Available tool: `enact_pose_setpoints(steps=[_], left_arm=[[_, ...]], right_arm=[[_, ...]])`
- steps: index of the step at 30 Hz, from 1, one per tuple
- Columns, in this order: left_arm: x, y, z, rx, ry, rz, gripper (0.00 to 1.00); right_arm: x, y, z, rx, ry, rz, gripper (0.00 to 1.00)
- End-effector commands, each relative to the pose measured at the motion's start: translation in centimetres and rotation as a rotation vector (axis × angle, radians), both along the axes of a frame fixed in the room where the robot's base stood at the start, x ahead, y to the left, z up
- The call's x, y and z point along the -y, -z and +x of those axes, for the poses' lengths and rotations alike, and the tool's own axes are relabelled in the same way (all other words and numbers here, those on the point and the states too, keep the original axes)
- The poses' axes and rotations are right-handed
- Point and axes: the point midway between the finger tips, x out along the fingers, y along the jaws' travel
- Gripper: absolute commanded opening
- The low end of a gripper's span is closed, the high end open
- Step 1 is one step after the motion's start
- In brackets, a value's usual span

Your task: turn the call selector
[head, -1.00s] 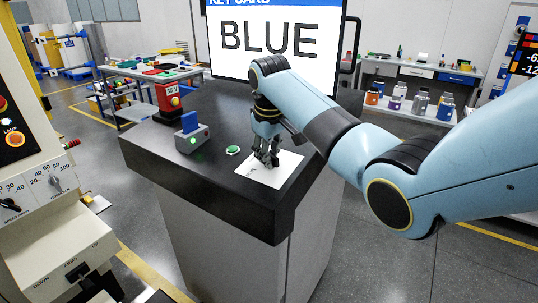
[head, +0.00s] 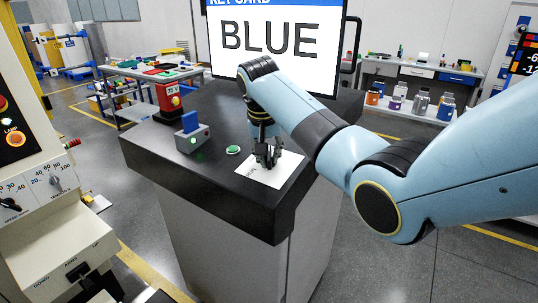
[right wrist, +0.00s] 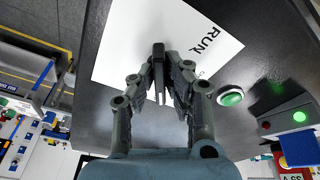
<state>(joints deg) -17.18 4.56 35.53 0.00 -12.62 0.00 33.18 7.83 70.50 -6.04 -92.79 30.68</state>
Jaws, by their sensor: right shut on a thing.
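The call selector's white plate (head: 283,174) lies on the black top of the console. It carries the word RUN, which reads clearly in the right wrist view, where the plate (right wrist: 125,45) fills the upper middle. The dark selector handle (right wrist: 158,48) stands out between the fingertips there. In the head view the fingers hide the handle. My right gripper (head: 268,160) points down over the plate and is shut on the handle; the gripper (right wrist: 164,80) also shows in the wrist view. Where the handle points among the marks is hard to tell. My left gripper is out of view.
A lit green button (head: 233,150) sits left of the plate. Behind it stand a grey box with a blue lever (head: 191,133) and a red 35 V block (head: 169,98). A BLUE key card screen (head: 270,42) rises at the back. A machine panel (head: 48,185) is at left.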

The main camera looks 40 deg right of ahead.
Motion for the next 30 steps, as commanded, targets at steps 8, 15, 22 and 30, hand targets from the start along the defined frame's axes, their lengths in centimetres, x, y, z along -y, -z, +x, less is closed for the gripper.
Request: enact_pose_setpoints(steps=[8, 15, 22, 30], left_arm=[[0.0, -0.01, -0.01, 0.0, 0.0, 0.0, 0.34], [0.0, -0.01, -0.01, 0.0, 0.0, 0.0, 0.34], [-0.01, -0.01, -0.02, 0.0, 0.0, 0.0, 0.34], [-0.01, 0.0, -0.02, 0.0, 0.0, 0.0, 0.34]], right_arm=[[0.02, -0.16, 0.12, 0.011, 0.046, 0.002, 0.0], [0.03, -0.17, 0.13, 0.012, 0.05, 0.002, 0.0], [0.02, -0.15, 0.11, 0.011, 0.049, 0.002, 0.23], [0.0, -0.06, 0.04, 0.009, 0.048, 0.003, 0.34]])
